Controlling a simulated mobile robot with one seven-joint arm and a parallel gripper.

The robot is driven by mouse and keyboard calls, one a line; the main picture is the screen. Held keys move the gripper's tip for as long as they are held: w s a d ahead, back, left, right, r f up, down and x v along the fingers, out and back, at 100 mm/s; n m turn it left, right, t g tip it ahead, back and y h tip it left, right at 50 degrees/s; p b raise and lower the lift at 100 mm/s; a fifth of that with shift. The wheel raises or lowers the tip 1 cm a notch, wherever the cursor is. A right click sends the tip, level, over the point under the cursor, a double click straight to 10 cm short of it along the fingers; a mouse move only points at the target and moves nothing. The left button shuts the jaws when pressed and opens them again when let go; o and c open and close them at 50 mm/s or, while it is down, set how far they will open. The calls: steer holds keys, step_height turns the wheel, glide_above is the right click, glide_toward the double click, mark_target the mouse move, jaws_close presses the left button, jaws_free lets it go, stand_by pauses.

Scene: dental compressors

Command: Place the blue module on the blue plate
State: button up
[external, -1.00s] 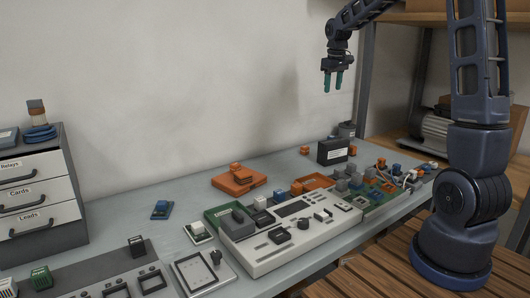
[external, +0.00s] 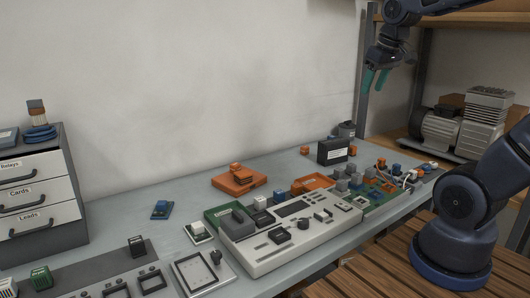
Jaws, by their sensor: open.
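A small blue piece (external: 161,209) sits alone on the bench at left of centre; its base looks blue, but I cannot tell module from plate at this size. Another small blue block (external: 396,169) stands among parts on the green board at the right. I cannot tell which of these is the task's blue module. A flat blue item (external: 39,134) lies on the drawer cabinet with an orange-brown part above it. My gripper (external: 375,80) is open and empty, its teal fingers pointing down, high above the right end of the bench and far from the blue pieces.
Orange trays (external: 239,181) lie mid-bench, behind a large grey control panel (external: 290,229). A black box (external: 332,151) stands at the back right. The drawer cabinet (external: 38,195) is at far left. Bare bench surrounds the lone blue piece. A motor-like machine (external: 466,125) stands right.

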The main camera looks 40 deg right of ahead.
steer(key=s+a+f, duration=0.2)
steer(key=s+f, duration=0.1)
steer(key=s, duration=0.5)
steer(key=shift+t+y, duration=0.3)
steer(key=shift+d, duration=0.1)
stand_by(0.7)
